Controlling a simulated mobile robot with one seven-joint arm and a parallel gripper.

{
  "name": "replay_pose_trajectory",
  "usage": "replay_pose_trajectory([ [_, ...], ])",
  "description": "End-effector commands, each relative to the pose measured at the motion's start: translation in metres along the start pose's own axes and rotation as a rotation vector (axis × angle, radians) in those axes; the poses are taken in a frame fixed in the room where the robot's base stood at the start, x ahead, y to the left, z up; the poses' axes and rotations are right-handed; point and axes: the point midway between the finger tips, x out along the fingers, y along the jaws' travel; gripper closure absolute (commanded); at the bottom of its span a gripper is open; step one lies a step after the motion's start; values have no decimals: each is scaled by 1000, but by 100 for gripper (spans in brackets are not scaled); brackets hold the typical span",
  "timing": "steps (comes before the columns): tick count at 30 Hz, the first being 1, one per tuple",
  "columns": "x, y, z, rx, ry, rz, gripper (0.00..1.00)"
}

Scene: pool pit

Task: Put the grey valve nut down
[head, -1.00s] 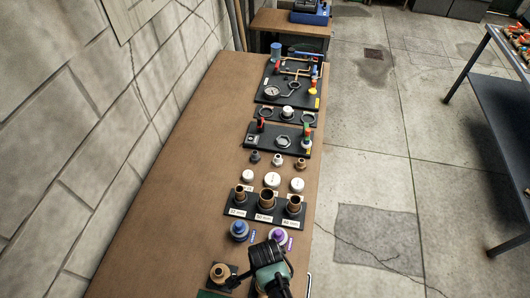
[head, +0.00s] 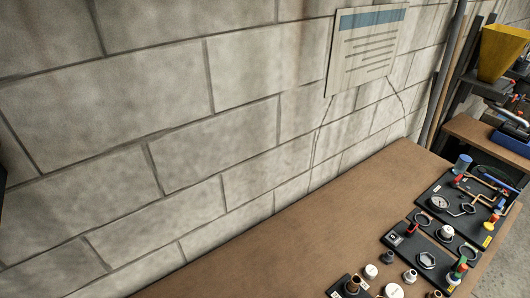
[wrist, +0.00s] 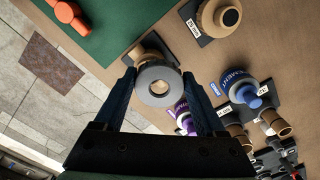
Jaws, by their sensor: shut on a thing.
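The grey valve nut (wrist: 145,90) is a thick grey ring with a round hole, seen in the wrist view. My gripper (wrist: 158,80) is shut on it, with one dark finger on each side. The nut appears above the brown bench top (wrist: 170,30). A brass-coloured fitting on a dark plate shows partly behind the nut; the nut hides some of it. I cannot tell how high the nut is above the bench. Neither my gripper nor the nut is in the head view.
In the wrist view, a green mat (wrist: 115,30) holds orange pieces (wrist: 66,14). A tan round knob (wrist: 205,17), a blue-topped part (wrist: 243,88) and a purple part (wrist: 184,121) stand nearby. In the head view, the bench (head: 305,215) is bare along the wall; fittings crowd its right side.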

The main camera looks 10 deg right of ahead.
Motion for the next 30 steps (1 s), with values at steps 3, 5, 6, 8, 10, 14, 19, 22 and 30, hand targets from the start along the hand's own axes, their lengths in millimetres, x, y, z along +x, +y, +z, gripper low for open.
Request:
replay_pose_trajectory([
  [3, 12, -18, 30, -282, -6, -7, 100],
  [5, 13, -25, 46, -441, -8, -7, 100],
  [6, 13, -29, 57, -548, -9, -7, 100],
  [8, 13, -34, 74, -711, -10, -8, 100],
  [10, 13, -38, 93, -903, -10, -8, 100],
  [14, 12, -41, 128, -1254, -7, -7, 100],
  [19, 8, -37, 163, -1640, 0, -3, 100],
  [22, 5, -34, 177, -1798, 3, 2, 100],
  [30, -1, -30, 189, -1958, 6, 8, 100],
])
